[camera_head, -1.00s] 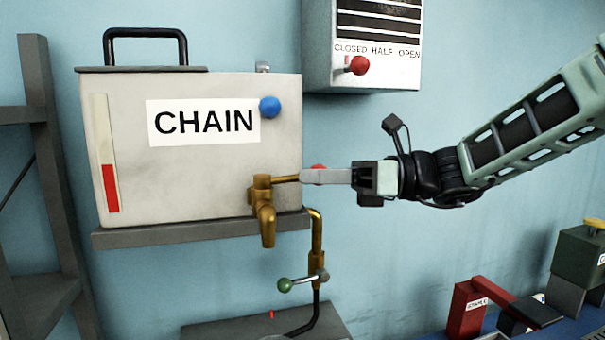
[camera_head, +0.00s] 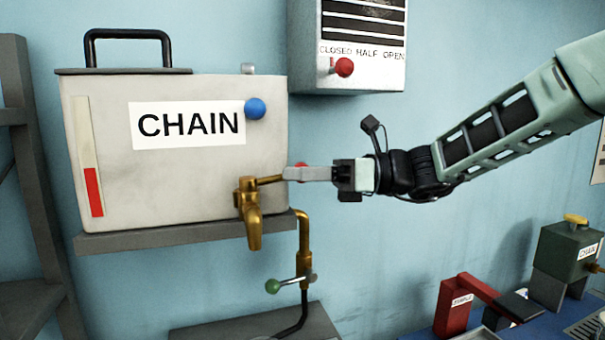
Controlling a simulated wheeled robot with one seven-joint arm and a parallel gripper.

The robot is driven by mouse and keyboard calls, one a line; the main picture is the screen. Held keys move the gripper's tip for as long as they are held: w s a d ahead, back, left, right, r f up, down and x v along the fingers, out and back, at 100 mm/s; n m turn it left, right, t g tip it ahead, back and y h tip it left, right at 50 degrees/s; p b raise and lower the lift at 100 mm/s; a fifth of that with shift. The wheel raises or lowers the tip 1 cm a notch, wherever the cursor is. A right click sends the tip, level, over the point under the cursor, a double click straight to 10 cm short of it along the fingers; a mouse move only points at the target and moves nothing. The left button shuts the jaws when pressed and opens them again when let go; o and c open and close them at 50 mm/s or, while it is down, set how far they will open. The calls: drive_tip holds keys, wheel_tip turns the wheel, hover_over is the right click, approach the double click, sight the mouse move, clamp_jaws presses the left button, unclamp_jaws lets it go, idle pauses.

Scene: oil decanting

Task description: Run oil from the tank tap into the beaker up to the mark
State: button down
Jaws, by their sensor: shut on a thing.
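The tank (camera_head: 180,180) is a pale box labelled CHAIN on a wall shelf. A gauge strip on its left side shows red in its lower part. Its brass tap (camera_head: 251,218) points down at the lower right, with a lever (camera_head: 270,180) running right. My gripper (camera_head: 300,172) is shut on the lever's end. Its red knob (camera_head: 302,165) is mostly hidden by the fingers. I cannot make out the beaker, its mark or any oil running from the spout.
A grey stand (camera_head: 255,325) is below the tap. A pipe with a green-knobbed valve (camera_head: 272,286) runs down beside it. A vent box (camera_head: 347,48) with a red knob hangs above. A red block (camera_head: 454,305) and a green CHAIN container (camera_head: 570,252) stand at lower right.

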drive_tip(key=c, duration=1.1)
unclamp_jaws()
drive_tip(key=shift+w, duration=0.15)
drive_tip(key=d+b, duration=0.6)
drive_tip(key=d, duration=1.1)
drive_tip(key=shift+w+d, duration=0.15)
drive_tip(key=shift+d, duration=0.1)
